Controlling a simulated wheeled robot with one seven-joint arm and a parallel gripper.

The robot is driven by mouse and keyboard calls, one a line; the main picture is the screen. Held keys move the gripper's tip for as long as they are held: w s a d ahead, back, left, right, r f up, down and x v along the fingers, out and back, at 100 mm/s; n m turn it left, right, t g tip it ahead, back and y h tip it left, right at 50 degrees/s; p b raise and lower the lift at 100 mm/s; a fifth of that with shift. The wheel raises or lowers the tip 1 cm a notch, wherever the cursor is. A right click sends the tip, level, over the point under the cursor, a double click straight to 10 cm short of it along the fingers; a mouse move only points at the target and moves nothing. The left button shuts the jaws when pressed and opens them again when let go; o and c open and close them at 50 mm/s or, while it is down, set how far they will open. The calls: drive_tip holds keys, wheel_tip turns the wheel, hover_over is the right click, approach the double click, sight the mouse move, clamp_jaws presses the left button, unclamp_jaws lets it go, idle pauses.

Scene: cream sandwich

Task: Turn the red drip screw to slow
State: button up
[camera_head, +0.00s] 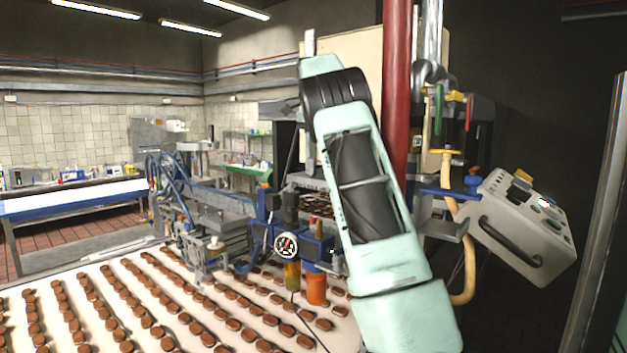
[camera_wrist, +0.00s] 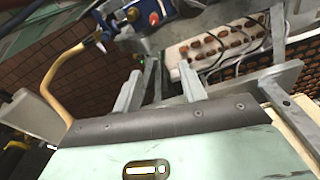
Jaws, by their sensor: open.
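My gripper (camera_wrist: 160,88) is open and empty in the wrist view, its two grey fingers apart. A small round red part (camera_wrist: 153,18) sits on blue machinery (camera_wrist: 132,42) beyond the fingertips, near the top edge of the wrist view. It is clear of my fingers. I cannot tell for sure whether it is the drip screw, and no slow mark is readable. In the head view, a red handle (camera_head: 468,112) hangs beside a green one (camera_head: 439,108) at upper right. My arm crosses the middle of this view, and my fingers cannot be made out clearly there.
A red vertical pipe (camera_head: 396,80) stands just behind my arm. A grey control box (camera_head: 520,230) is at right, beside a yellow hose (camera_head: 468,255). The white conveyor (camera_head: 75,283) with rows of brown sandwiches fills the lower left. A grey metal bar (camera_wrist: 255,78) lies close to the right finger.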

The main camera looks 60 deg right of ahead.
drive_tip(key=d+r+n+g+h, duration=0.2)
drive_tip(key=d+r+n+h, duration=0.7)
drive_tip(key=d+h, duration=0.45)
drive_tip(key=w+a+r+n+t+h, duration=0.1)
drive_tip(key=w+a+r+n+t, duration=0.25)
drive_tip(key=w+n+t, duration=0.45)
drive_tip(key=w+a+r+n+t, duration=0.2)
drive_tip(key=w+r+n+t, duration=0.15)
drive_tip(key=n, duration=0.85)
drive_tip(key=n+g+y, duration=0.3)
drive_tip(key=n+y, duration=0.6)
drive_tip(key=n, duration=0.5)
hover_over(314, 217)
drive_tip(key=w+a, duration=0.1)
drive_tip(key=w, duration=0.5)
wheel_tip(314, 217, down, 13)
drive_tip(key=s+a+f+n+g+y, duration=0.25)
drive_tip(key=s+a+f+g, duration=0.2)
drive_tip(key=s, duration=0.45)
drive_tip(key=shift+m, duration=0.35)
drive_tip(key=p+x, duration=0.1)
drive_tip(key=x, duration=0.4)
drive_tip(key=p+x, duration=0.2)
drive_tip(key=x, duration=0.4)
drive_tip(key=a+p+x, duration=0.1)
drive_tip(key=x, duration=0.4)
drive_tip(key=shift+w+d+f+p, duration=0.1)
drive_tip(key=shift+w+f+p, duration=0.2)
drive_tip(key=shift+f+p, duration=0.1)
